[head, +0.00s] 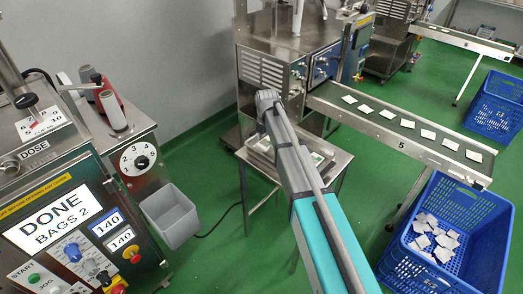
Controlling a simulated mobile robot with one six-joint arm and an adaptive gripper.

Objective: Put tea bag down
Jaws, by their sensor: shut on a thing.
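My arm reaches from the bottom of the head view up to the middle, over a small steel table (337,170). Its far end hides part of the table. My gripper's fingers cannot be made out, so a tea bag in them does not show. A tray-like thing with white and green on it, partly hidden by my arm, lies on the table top. Several white tea bags lie in a row on the conveyor (372,128) marked 5. More white bags lie loosely in the blue crate (477,221) below its end.
A machine with a sign (52,218) reading DONE BAGS 2 stands at the left, with a grey bin (171,217) at its side. A steel packing machine (270,72) stands behind the table. Another blue crate (495,104) is at the far right. Green floor lies between them.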

